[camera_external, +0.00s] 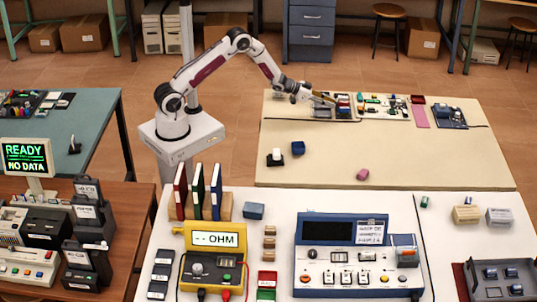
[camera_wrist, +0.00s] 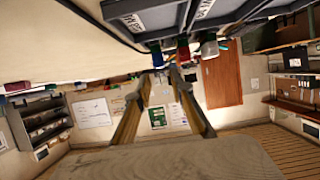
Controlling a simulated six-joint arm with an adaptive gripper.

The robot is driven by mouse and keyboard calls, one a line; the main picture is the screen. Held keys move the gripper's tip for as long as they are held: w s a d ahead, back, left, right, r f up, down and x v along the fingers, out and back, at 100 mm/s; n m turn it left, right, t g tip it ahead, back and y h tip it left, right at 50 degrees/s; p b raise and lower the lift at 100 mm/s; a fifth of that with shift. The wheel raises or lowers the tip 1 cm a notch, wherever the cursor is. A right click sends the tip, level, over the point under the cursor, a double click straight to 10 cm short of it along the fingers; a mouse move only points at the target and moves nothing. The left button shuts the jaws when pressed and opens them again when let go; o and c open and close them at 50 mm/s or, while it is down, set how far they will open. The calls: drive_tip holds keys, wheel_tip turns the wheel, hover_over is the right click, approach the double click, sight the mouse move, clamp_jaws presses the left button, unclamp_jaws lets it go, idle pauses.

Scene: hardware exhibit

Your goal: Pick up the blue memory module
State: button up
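My gripper (camera_external: 325,99) is low at the back left of the cream table, pointing right, beside a board with small parts (camera_external: 345,106). In the wrist view its two long tan fingers (camera_wrist: 159,76) stand apart with a visible gap and nothing clear between them. A small blue piece (camera_wrist: 157,56) shows just beyond the fingertips, near a red piece (camera_wrist: 183,51) and a pale green-edged piece (camera_wrist: 209,46). I cannot tell for certain that this blue piece is the memory module. A separate dark blue block (camera_external: 298,147) lies on the open tabletop.
A black-and-white switch-like piece (camera_external: 275,157) and a pink block (camera_external: 362,174) lie on the cream table (camera_external: 430,165). More boards (camera_external: 384,107) and a pink strip (camera_external: 419,116) lie to the gripper's right. The table's middle and front are mostly free.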

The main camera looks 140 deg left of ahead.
sight(343, 108)
drive_tip(key=shift+x, duration=1.35)
drive_tip(key=shift+x, duration=2.55)
drive_tip(key=shift+f, duration=0.1)
clamp_jaws()
